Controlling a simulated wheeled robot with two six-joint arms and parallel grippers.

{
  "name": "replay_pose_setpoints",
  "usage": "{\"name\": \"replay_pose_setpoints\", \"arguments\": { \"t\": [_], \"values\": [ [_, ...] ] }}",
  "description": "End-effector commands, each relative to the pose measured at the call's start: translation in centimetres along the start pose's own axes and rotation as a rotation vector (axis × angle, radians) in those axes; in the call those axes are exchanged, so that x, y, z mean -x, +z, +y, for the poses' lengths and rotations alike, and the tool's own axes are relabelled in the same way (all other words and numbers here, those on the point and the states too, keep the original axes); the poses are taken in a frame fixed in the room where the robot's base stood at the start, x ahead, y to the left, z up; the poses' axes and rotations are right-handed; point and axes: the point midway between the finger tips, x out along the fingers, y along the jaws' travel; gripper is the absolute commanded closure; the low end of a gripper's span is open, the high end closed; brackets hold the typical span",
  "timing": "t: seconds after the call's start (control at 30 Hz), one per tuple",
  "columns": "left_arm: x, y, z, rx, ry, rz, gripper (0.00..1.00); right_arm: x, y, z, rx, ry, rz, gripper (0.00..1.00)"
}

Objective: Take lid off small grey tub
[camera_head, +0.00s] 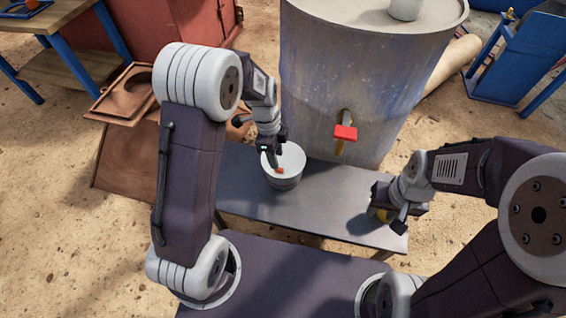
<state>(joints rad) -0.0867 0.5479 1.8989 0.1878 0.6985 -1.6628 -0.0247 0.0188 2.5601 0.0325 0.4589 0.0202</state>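The small grey tub (284,184) stands upright on the grey bench. Its pale round lid (291,160) sits on top, with a small orange knob (280,171) on it. My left gripper (273,160) points down over the lid, with its fingertips close to the knob. I cannot tell whether they touch it or how far apart they are. My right gripper (399,222) is low over the right end of the bench, well apart from the tub. Its fingers are too small and angled to read.
The grey bench (240,192) is clear between the tub and my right gripper. A large grey drum (320,90) with a red-handled tap (345,132) stands right behind it. A small yellow thing (384,214) is partly hidden by my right gripper. Brown wooden boxes (125,160) stand left.

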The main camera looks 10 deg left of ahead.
Motion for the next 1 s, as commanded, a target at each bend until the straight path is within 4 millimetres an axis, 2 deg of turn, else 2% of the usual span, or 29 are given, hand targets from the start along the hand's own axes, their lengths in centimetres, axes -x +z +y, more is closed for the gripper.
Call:
{"name": "replay_pose_setpoints", "arguments": {
  "t": [0.17,0.33,0.4,0.63,0.67,0.77,0.8,1.0],
  "values": [
    [-0.9,0.0,0.0,0.000,-0.001,0.000,0.64,-0.7,0.1,0.0,0.000,0.000,0.000,0.64],
    [-4.3,-0.1,0.3,-0.001,0.001,0.000,0.64,-3.2,0.3,0.1,0.000,0.000,0.000,0.64],
    [-5.3,-0.1,0.3,0.000,0.001,0.000,0.64,-3.6,0.4,0.1,0.000,0.000,0.000,0.64],
    [-5.4,-0.2,0.2,0.000,-0.002,0.001,0.64,-3.4,0.3,0.1,0.000,0.000,0.000,0.64],
    [-5.4,-0.2,0.2,0.000,-0.002,0.001,0.69,-3.4,0.3,0.1,0.000,0.000,0.000,0.64],
    [-5.4,-0.2,0.2,0.000,-0.002,0.000,0.97,-3.4,0.3,0.1,0.000,0.000,0.000,0.64],
    [-5.4,-0.2,0.2,0.000,-0.002,0.000,1.00,-3.4,0.3,0.1,0.000,0.000,0.000,0.64],
    [-5.3,-0.2,0.2,0.000,-0.002,0.000,1.00,-3.4,0.3,0.1,0.000,0.000,0.000,0.64]
  ]
}}
